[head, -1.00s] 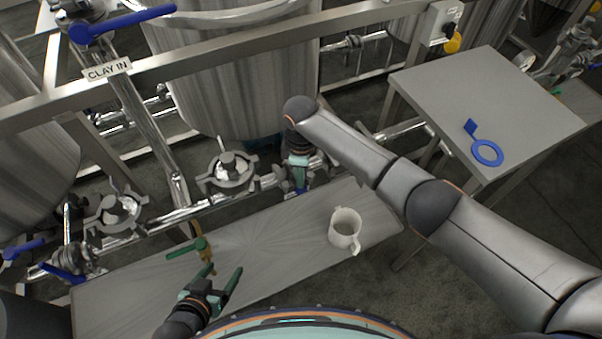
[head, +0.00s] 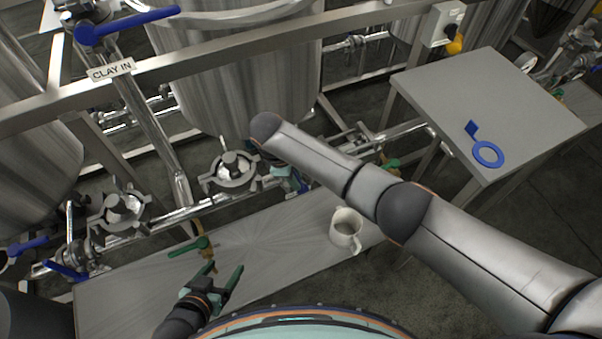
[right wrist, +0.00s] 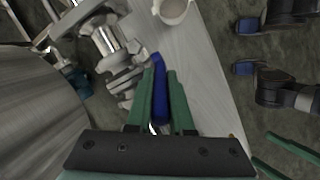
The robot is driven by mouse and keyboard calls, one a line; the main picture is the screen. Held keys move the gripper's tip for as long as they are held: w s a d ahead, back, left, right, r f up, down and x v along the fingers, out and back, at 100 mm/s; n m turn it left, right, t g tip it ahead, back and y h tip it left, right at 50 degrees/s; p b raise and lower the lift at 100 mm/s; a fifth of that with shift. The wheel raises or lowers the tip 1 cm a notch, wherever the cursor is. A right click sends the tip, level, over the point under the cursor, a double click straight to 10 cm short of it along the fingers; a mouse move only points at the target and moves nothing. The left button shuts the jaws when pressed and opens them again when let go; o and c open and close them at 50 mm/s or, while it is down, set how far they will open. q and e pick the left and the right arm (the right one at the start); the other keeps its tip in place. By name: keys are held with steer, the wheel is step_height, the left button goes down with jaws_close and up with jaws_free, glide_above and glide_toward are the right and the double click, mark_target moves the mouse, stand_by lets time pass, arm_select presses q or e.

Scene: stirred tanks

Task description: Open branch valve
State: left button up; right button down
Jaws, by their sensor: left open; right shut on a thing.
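The blue valve lever (right wrist: 158,80) is between the green fingers of my right gripper (right wrist: 160,85) in the right wrist view. The gripper is shut on it, and the lever's far end reaches the steel pipe fittings (right wrist: 122,65). In the head view my right gripper (head: 288,177) is low by the pipe behind the bench, and my forearm hides much of the valve. My left gripper (head: 222,286) is open and empty above the front of the bench.
A white mug (head: 345,232) stands on the steel bench (head: 270,235). A brass valve with a green handle (head: 188,247) lies left of it. A tank (head: 240,75) and frame rail stand behind.

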steer(key=shift+s+a+f+h+b, duration=0.15)
steer(key=shift+a+h+b, duration=0.2)
steer(key=shift+h, duration=0.15)
steer(key=c, duration=0.8)
jaws_free()
steer(key=p+v, duration=0.1)
steer(key=v, duration=1.1)
steer(key=shift+s+a+r+p, duration=0.15)
steer(key=shift+s+r+p, duration=0.05)
steer(key=shift+s+p, duration=0.15)
steer(key=shift+c, duration=0.2)
